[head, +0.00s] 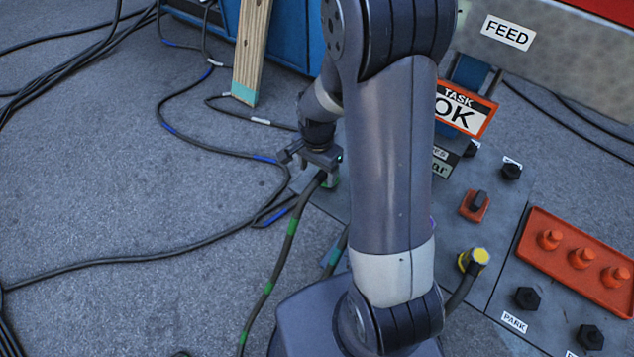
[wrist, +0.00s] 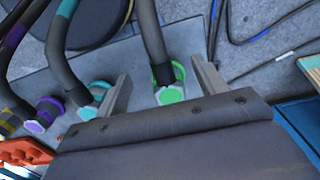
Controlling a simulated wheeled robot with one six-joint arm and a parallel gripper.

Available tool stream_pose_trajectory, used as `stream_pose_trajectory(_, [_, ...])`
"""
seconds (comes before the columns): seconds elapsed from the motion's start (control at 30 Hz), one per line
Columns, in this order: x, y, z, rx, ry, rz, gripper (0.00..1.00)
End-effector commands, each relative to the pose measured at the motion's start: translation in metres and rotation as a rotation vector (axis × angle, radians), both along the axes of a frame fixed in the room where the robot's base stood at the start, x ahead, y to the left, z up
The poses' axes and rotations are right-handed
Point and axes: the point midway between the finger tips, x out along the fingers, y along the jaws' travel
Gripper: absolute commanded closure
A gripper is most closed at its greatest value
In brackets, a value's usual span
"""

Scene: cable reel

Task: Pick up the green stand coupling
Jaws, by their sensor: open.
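The green stand coupling (wrist: 171,96) is a bright green ring on the end of a black cable in the wrist view. It lies between the two fingers of my gripper (wrist: 160,72), which are apart, with a visible gap on each side. In the head view my gripper (head: 316,160) points down over the near-left edge of the grey panel.
A teal coupling (wrist: 92,108) sits just left of my left finger, with a purple one (wrist: 45,115) beyond. A yellow coupling (head: 480,257) and an orange peg tray (head: 575,258) stand right of my arm. Loose cables cross the floor at left.

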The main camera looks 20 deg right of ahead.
Motion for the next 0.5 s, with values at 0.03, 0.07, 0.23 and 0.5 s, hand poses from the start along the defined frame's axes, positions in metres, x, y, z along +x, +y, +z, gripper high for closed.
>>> stream_pose_trajectory(0.03, [-0.002, 0.0, -0.01, 0.0, 0.005, 0.0, 0.33])
stream_pose_trajectory(0.07, [-0.002, 0.0, -0.015, -0.001, 0.006, 0.0, 0.33])
stream_pose_trajectory(0.23, [-0.002, 0.001, -0.036, 0.0, 0.004, -0.001, 0.33])
stream_pose_trajectory(0.5, [-0.001, 0.001, -0.042, 0.0, 0.0, -0.001, 0.33])
